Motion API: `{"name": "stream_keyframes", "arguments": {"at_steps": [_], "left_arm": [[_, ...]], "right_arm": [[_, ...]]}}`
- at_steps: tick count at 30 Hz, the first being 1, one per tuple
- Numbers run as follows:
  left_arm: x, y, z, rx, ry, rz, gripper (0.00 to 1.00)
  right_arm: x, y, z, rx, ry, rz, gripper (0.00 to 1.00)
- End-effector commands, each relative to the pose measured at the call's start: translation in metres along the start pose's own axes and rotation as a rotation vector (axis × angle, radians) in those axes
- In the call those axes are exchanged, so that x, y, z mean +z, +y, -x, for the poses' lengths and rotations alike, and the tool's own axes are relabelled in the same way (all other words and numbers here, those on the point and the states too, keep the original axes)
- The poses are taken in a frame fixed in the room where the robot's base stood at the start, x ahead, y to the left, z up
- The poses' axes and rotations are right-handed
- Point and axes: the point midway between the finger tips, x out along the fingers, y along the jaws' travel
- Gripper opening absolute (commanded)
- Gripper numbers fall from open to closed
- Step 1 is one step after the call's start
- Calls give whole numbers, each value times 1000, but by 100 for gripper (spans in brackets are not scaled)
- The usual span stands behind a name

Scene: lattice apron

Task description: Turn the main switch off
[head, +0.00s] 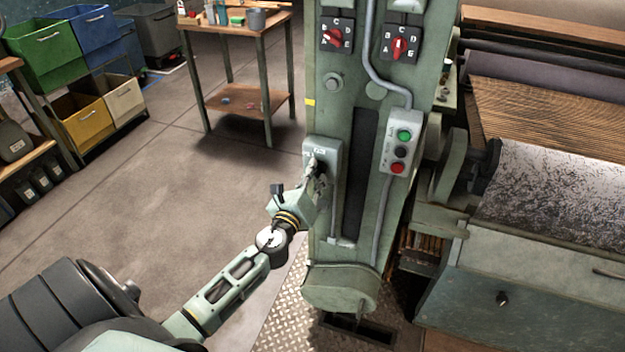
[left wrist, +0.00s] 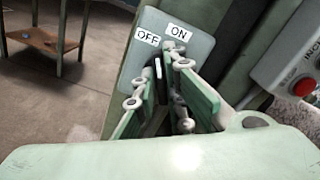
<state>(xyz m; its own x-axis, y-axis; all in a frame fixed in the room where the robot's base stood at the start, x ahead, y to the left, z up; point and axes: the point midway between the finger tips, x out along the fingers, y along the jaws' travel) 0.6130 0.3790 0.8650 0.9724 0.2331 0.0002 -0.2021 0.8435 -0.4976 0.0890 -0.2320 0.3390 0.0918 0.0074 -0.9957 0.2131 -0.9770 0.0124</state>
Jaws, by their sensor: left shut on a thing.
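The main switch is a grey plate (head: 309,149) on the front of the green machine column. In the left wrist view its plate (left wrist: 190,52) carries an OFF label (left wrist: 147,37) on the left and an ON label (left wrist: 179,31) on the right. My left gripper (head: 318,168) reaches the switch from below. In the left wrist view its fingers (left wrist: 160,80) are shut on the dark switch handle, just below the labels. The fingers hide most of the handle, so I cannot tell exactly which label it points to. My right gripper is not in view.
A push-button box (head: 404,143) with green, black and red buttons sits right of the switch. Two red rotary selectors (head: 334,37) (head: 400,47) are higher up. A conduit (head: 372,60) runs beside them.

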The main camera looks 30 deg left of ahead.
Motion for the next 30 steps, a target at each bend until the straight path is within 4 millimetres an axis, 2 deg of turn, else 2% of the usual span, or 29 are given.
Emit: {"name": "stream_keyframes", "arguments": {"at_steps": [12,30], "left_arm": [[-2,4,0,2,-1,401,0],[-3,6,0,2,0,907,0]], "right_arm": [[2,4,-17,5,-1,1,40],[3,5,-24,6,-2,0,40]]}}
